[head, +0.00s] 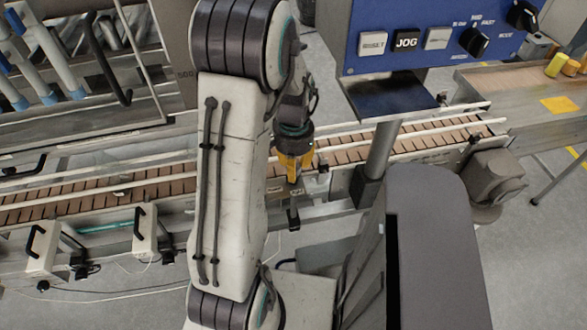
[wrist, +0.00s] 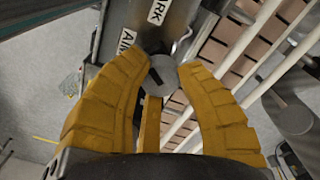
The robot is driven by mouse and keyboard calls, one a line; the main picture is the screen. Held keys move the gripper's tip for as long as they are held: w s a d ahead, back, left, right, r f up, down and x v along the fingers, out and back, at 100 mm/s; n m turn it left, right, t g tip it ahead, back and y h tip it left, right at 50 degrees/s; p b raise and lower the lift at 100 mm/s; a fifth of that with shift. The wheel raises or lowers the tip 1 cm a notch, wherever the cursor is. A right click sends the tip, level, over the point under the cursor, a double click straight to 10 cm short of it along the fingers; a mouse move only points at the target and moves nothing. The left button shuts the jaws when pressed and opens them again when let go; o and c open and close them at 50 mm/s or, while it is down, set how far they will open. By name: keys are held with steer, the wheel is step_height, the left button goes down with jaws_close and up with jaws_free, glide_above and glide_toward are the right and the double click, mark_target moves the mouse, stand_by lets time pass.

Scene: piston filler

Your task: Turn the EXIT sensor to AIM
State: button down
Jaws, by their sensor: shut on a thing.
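My gripper (head: 294,166) points down at the side rail of the conveyor in the head view. In the wrist view its two yellow fingers (wrist: 164,64) are closed around a grey round part (wrist: 171,84), which I take to be the EXIT sensor; no EXIT label shows. A dark mark or slot lies on its left side. Just beyond it, a metal plate (wrist: 143,22) carries the words AIM, at left, and PARK, further up. The fingers hide part of the sensor, and I cannot tell exactly which word it points at.
The conveyor (head: 400,145) with brown slats and white guide rails runs beside the gripper. A blue control panel (head: 425,30) on a post stands to the right. A table (head: 520,95) with yellow items is at the far right. Grey floor lies in front.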

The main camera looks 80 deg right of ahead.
steer(key=n+b, duration=0.1)
steer(key=n, duration=0.2)
steer(key=shift+d+f+n, duration=0.1)
steer(key=shift+d+n, duration=0.05)
steer(key=shift+n, duration=0.15)
steer(key=shift+n+b, duration=0.65)
steer(key=shift+n, duration=1.05)
steer(key=c, duration=0.8)
jaws_free()
steer(key=shift+c, duration=0.2)
step_height(320, 180, up, 12)
